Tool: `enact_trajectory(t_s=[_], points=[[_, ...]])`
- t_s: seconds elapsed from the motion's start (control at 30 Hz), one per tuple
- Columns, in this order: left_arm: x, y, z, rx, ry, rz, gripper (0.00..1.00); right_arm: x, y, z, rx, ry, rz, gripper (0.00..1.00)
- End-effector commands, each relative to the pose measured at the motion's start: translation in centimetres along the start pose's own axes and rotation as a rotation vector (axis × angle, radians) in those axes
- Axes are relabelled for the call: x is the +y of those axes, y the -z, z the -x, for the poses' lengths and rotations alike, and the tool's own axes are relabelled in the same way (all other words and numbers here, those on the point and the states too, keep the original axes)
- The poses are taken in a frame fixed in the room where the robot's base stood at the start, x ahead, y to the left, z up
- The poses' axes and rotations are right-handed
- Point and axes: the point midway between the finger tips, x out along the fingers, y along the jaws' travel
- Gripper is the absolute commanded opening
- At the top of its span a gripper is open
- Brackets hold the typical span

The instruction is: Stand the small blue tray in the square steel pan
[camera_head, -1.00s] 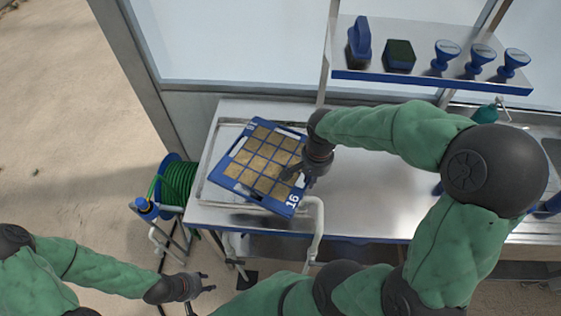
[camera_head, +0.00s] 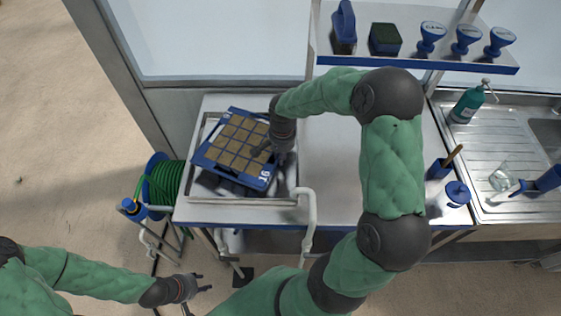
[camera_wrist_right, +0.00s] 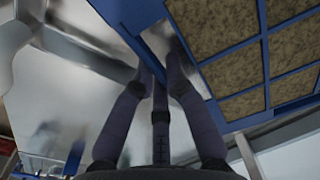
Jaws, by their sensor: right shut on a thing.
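The small blue tray (camera_head: 227,171) has a grid of brown cells and a white 16 on one corner. It is tilted and turned, over the square steel pan (camera_head: 245,201) on the left part of the steel table. Its left corner reaches about the pan's left rim; I cannot tell whether it touches the pan. My right gripper (camera_head: 268,154) is shut on the tray's right edge. In the right wrist view, the fingers (camera_wrist_right: 162,72) meet at the tray's blue frame (camera_wrist_right: 237,53). My left gripper (camera_head: 197,288) is open and empty, low at the left, away from the table.
A white bent pipe (camera_head: 309,215) rises at the table's front edge, right of the pan. A shelf (camera_head: 420,60) with stamps and a brush is behind. A green hose reel (camera_head: 165,185) stands left. The table's middle (camera_head: 335,160) is clear; a sink lies further right.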

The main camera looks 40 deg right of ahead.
Motion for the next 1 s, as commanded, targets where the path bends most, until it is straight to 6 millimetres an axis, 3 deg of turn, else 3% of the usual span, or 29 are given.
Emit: enact_trajectory(t_s=[0.23, 0.6, 0.63, 0.7, 1.0], points=[[-0.2, 0.0, -0.7, 0.000, 0.000, 0.000, 0.40, 0.0, 0.1, -3.0, 0.001, 0.001, -0.001, 0.00], [-0.3, 0.0, -0.9, 0.000, 0.000, 0.000, 0.40, 0.0, 0.1, -3.3, 0.002, 0.003, -0.001, 0.00], [-0.3, 0.0, -0.8, 0.000, 0.000, 0.000, 0.40, 0.1, 0.0, -3.4, -0.001, -0.001, 0.000, 0.19], [-0.3, 0.0, -0.8, 0.000, 0.000, 0.000, 0.40, 0.1, 0.0, -3.3, -0.001, -0.001, 0.000, 0.37], [-0.3, 0.0, -0.7, 0.000, 0.000, 0.000, 0.40, 0.1, 0.0, -3.3, 0.000, 0.000, 0.000, 0.37]])
